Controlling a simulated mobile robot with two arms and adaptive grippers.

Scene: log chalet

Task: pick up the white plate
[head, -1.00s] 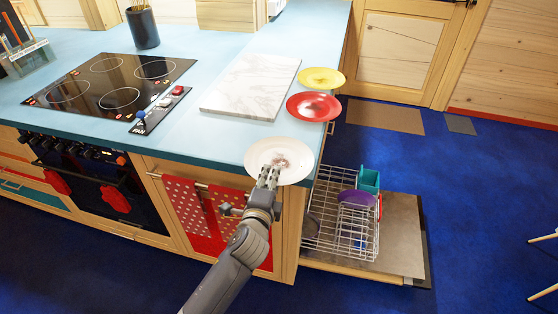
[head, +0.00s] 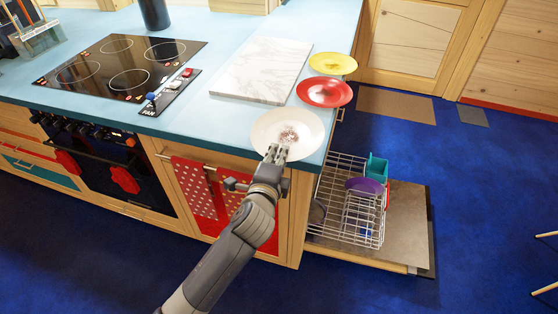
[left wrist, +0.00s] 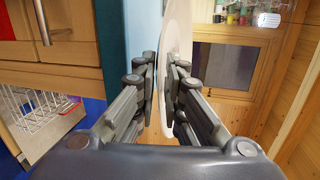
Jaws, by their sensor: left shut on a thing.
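The white plate (head: 266,125) is at the near right corner of the blue counter in the head view. My left gripper (head: 277,153) is at its near rim. In the left wrist view the plate (left wrist: 179,28) shows nearly edge-on between the two fingers of my left gripper (left wrist: 169,75), which are shut on its rim. I cannot tell surely whether the plate is clear of the counter. My right gripper is not in view.
A red plate (head: 311,90) and a yellow plate (head: 345,64) lie along the counter's right edge. A marble board (head: 261,71) lies behind the white plate, left of them. A cooktop (head: 130,66) is further left. A pulled-out dish rack (head: 350,215) stands below, right.

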